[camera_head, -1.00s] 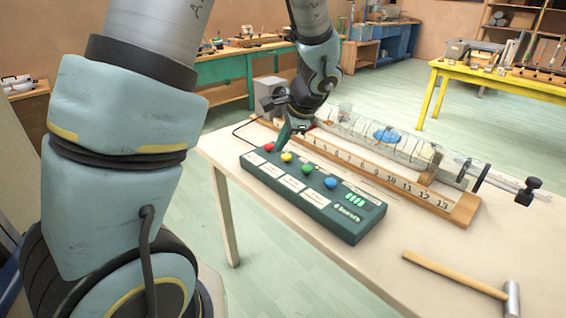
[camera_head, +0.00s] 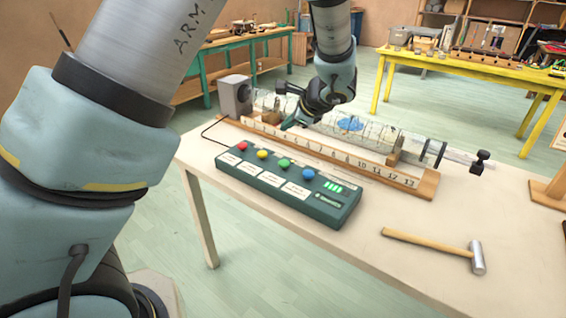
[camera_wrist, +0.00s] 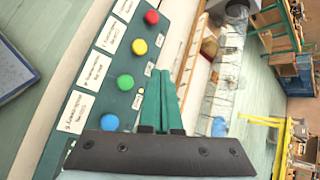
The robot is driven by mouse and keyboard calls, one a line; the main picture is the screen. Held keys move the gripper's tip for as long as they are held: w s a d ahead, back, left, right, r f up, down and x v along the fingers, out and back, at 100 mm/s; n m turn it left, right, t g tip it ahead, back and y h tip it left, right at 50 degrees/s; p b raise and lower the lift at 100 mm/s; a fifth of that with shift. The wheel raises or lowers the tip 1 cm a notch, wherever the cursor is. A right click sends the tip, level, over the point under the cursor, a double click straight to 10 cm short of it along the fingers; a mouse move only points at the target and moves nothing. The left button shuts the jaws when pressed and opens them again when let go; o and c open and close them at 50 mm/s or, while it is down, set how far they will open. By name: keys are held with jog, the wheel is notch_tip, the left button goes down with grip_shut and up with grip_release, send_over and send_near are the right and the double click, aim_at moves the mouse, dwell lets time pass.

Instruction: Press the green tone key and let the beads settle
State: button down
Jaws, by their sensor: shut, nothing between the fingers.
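The green tone key (camera_head: 284,162) is a round knob on a dark green control box (camera_head: 335,209), between the yellow key (camera_head: 262,154) and the blue key (camera_head: 308,173). In the wrist view the green key (camera_wrist: 125,82) lies left of my gripper (camera_wrist: 158,78), whose green fingers are shut and empty. Blue beads (camera_head: 350,124) lie in a heap inside a clear horizontal tube (camera_head: 378,136) behind the rail.
The red key (camera_head: 242,146) is at the box's left end. The numbered rail (camera_head: 430,187) runs behind the box. A grey speaker (camera_head: 235,96) stands at the table's back left. A hammer (camera_head: 432,243) lies at the front right, with bare table (camera_head: 370,265) around it.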

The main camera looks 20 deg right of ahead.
aim_at(283, 161)
jog(key=shift+f+b, duration=3.15)
jog(key=shift+f, duration=1.25)
jog(key=shift+f, duration=0.1)
jog(key=shift+f+b, duration=0.3)
jog(key=shift+b, duration=0.2)
jog(key=shift+f+b, duration=0.75)
jog(key=shift+f, duration=0.05)
jog(key=shift+r+p, duration=0.9)
jog(key=shift+r, duration=0.35)
jog(key=shift+r+p, duration=1.8)
jog(key=shift+r, duration=0.75)
